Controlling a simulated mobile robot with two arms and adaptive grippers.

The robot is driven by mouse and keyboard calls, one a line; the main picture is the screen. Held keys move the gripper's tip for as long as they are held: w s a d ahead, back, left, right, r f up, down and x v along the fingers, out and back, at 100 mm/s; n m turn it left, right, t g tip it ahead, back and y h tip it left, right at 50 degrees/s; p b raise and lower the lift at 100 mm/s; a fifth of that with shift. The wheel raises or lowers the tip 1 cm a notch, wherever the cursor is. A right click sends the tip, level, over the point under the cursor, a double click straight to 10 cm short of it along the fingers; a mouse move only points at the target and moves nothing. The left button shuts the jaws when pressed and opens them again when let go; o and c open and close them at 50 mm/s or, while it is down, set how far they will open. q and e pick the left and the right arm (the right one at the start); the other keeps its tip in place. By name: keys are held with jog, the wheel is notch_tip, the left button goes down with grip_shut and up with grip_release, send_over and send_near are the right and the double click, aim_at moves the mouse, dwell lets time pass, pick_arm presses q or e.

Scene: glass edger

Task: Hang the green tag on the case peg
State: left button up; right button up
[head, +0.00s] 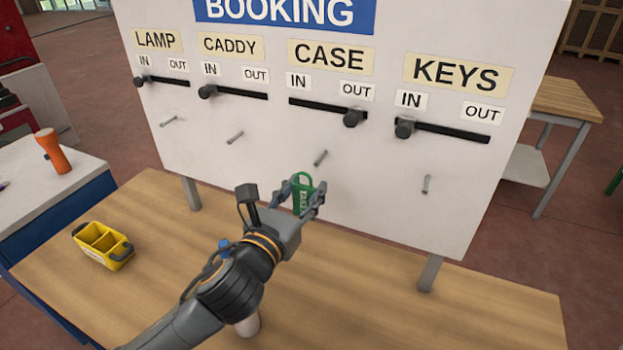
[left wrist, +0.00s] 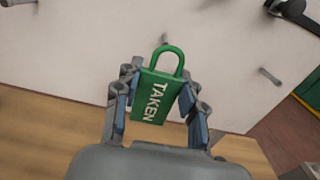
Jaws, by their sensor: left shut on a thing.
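The green tag (head: 302,197) has a loop at its top and the word TAKEN on it. My left gripper (head: 307,192) is shut on it and holds it in front of the board, loop upward. In the left wrist view the tag (left wrist: 155,95) is between the two fingers of my left gripper (left wrist: 158,108), its loop clear of them. The case peg (head: 320,158) sticks out of the white board below the CASE label (head: 331,57), a little above and right of the tag. The peg is empty. My right gripper is not in view.
The white booking board (head: 250,140) carries several sliders and pegs, including the lamp peg (head: 168,121), caddy peg (head: 235,138) and keys peg (head: 426,184). A yellow caddy (head: 103,245) stands on the wooden table (head: 420,320). An orange lamp (head: 53,151) stands on a side cabinet.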

aim_at(325, 163)
pick_arm(q)
jog(key=shift+r+b, duration=0.2)
jog(key=shift+b, duration=0.25)
jog(key=x, duration=0.1)
jog(key=b+x, duration=0.1)
jog(key=shift+w+d+f, duration=0.1)
jog(key=shift+w+f, duration=0.15)
jog(key=shift+w, duration=0.25)
jog(key=shift+w+d, duration=0.15)
jog(key=shift+w, duration=0.05)
jog(key=shift+b+x, duration=0.85)
jog(key=shift+x, duration=0.2)
jog(key=shift+w+d+f+b, duration=0.1)
jog(key=shift+w+d+b, duration=0.1)
jog(key=shift+w+b, duration=0.2)
jog(key=shift+w+d, duration=0.1)
jog(key=shift+w, duration=0.1)
jog(key=shift+w+d+p, duration=0.1)
jog(key=shift+w+p, duration=0.15)
jog(key=shift+p, duration=0.4)
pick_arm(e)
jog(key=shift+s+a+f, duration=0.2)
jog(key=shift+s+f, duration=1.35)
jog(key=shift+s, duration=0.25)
